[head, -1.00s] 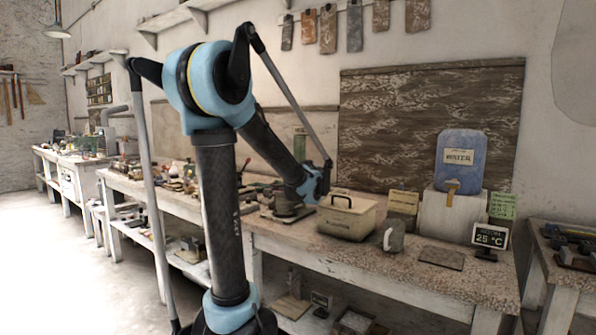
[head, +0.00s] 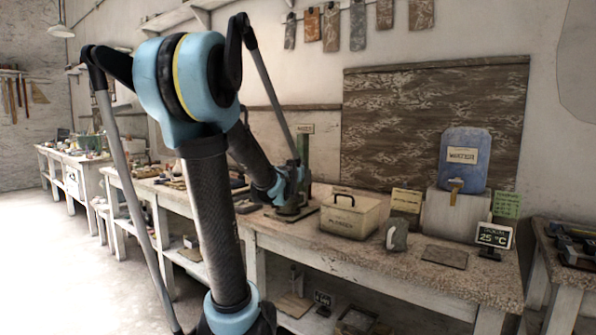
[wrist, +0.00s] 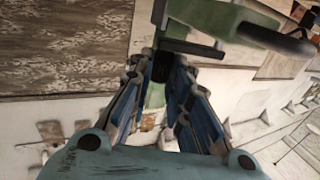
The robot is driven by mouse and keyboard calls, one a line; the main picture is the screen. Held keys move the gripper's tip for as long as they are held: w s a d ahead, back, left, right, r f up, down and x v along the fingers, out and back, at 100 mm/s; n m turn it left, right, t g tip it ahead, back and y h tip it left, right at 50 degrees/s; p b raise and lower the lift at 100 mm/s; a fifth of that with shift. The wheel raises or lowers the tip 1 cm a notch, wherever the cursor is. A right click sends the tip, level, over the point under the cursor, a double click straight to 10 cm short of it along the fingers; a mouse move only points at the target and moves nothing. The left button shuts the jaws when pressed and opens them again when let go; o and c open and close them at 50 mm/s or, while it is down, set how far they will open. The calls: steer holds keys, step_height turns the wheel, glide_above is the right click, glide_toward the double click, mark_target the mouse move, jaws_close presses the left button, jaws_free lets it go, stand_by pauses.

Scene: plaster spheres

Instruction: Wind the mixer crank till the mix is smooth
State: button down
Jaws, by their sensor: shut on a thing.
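The green mixer stands on the bench behind my arm; its upright post (head: 303,147) shows in the head view, above a dark flat base (head: 285,214). In the wrist view its green body (wrist: 212,20) is at the top. My gripper's fingers (wrist: 163,72) come together there on a small dark piece, which looks like the crank's grip (wrist: 162,66). In the head view my wrist hides the fingertips and the crank. The mix cannot be seen.
To the right on the bench are a lidded cream box (head: 350,216), a grey jug (head: 397,235), a blue water container (head: 462,160) on a pale block and a 25 °C display (head: 493,236). Small items crowd the bench to the left.

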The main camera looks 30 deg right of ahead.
steer(key=shift+w+a, duration=0.1)
steer(key=shift+a, duration=0.1)
steer(key=shift+a+m+g+h, duration=0.35)
steer(key=shift+m+g+h, duration=0.3)
steer(key=shift+g, duration=0.15)
steer(key=shift+a+m+g+h, duration=0.3)
steer(key=shift+m+g+h, duration=0.3)
steer(key=shift+g, duration=0.2)
steer(key=shift+m+g, duration=0.3)
steer(key=shift+m, duration=0.05)
steer(key=c, duration=1.8)
jaws_free()
steer(key=shift+s+a, duration=0.15)
steer(key=shift+s, duration=0.05)
steer(key=shift+f+v, duration=0.15)
steer(key=shift+v, duration=2.8)
steer(key=shift+f+v, duration=0.1)
steer(key=shift+v, duration=2.85)
steer(key=shift+w, duration=0.1)
